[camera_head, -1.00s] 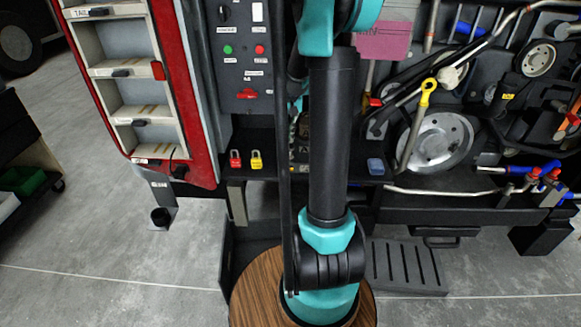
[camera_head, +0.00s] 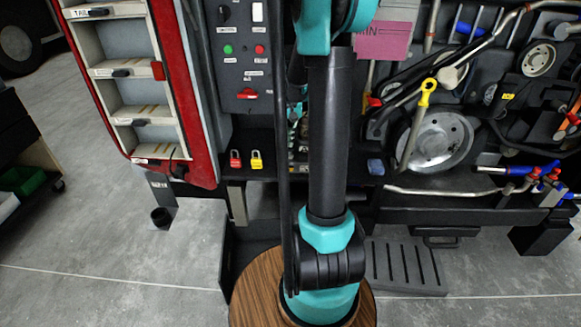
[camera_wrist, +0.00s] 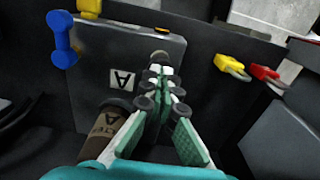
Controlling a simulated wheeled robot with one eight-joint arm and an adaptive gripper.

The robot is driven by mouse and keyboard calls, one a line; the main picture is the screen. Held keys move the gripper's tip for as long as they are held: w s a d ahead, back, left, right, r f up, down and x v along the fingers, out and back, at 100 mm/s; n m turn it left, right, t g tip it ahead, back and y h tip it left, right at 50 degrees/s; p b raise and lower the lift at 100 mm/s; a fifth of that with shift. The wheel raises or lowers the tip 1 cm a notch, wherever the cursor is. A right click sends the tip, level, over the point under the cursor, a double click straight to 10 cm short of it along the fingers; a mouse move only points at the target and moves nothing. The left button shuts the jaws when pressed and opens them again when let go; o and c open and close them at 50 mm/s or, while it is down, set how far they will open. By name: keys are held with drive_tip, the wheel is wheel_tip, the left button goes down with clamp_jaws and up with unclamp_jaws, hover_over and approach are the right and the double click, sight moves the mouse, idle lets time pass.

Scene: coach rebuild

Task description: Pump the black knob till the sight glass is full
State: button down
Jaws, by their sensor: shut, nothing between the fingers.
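In the wrist view my gripper (camera_wrist: 161,72) is shut and empty, its fingers pointing away over a dark plate (camera_wrist: 95,55) with a white "A" label (camera_wrist: 122,79). A small dark rounded cap (camera_wrist: 160,56), possibly the black knob, shows just beyond the fingertips; I cannot tell whether they touch it. A cylinder with a brown lettered band (camera_wrist: 112,118) and a dark top stands left of the fingers, partly hidden by my gripper. I cannot make out a sight glass or its level. In the head view my arm hides most of this area.
A pulley wheel (camera_head: 440,140) and yellow-handled dipstick (camera_head: 426,92) are to the right.

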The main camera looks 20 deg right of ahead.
drive_tip(key=shift+f, duration=0.85)
drive_tip(key=shift+r, duration=1.8)
drive_tip(key=shift+r, duration=0.1)
wheel_tip(320, 180, up, 6)
drive_tip(key=shift+f, duration=0.1)
